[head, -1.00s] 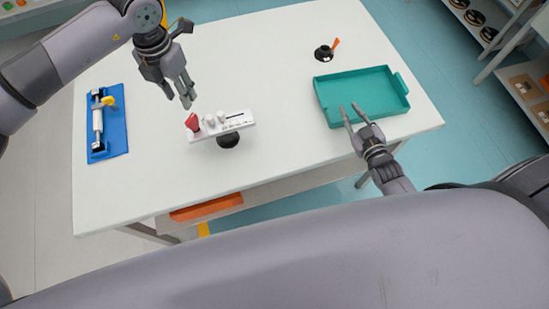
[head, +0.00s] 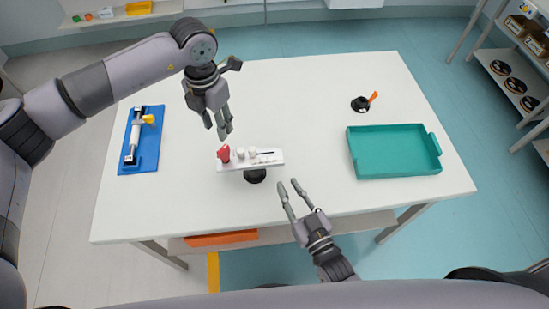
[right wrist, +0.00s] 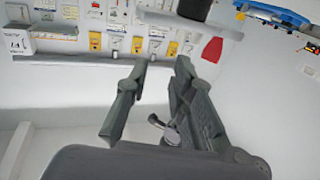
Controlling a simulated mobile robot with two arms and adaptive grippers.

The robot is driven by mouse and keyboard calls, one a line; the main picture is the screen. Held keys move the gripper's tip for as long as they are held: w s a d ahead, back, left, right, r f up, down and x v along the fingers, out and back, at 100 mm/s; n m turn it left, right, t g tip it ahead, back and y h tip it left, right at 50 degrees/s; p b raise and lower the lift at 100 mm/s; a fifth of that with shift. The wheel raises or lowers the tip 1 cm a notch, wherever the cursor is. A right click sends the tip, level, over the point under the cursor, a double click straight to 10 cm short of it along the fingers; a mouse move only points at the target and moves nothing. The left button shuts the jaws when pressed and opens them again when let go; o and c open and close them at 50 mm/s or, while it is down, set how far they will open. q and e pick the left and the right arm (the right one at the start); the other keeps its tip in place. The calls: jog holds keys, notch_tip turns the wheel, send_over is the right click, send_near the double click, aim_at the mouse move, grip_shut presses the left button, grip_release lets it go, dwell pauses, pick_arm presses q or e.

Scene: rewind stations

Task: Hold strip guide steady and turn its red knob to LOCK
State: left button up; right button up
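The strip guide (head: 263,162) is a white bar on a round black base, standing on the white table in the head view. Its red knob (head: 224,154) is at the bar's left end, with white rollers beside it. My left gripper (head: 219,131) is open and empty, just above and behind the red knob, apart from it as far as I can tell. My right gripper (head: 289,187) is open and empty at the table's front edge, right of and in front of the strip guide. The right wrist view shows its two parted fingers (right wrist: 152,88). The LOCK mark is too small to read.
A blue fixture (head: 151,157) with a roller and yellow handle lies at the table's left. A teal tray (head: 393,170) is at the right, with a small black stand (head: 361,104) with an orange lever behind it. An orange bin (head: 221,239) is under the front edge.

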aim_at(268, 157)
jog(key=x, duration=1.3)
jog(key=shift+w+f, duration=0.1)
jog(key=shift+w, duration=0.15)
jog(key=shift+c, duration=0.2)
grip_shut()
jog(key=shift+c, duration=2.2)
grip_release()
jog(key=o, duration=0.5)
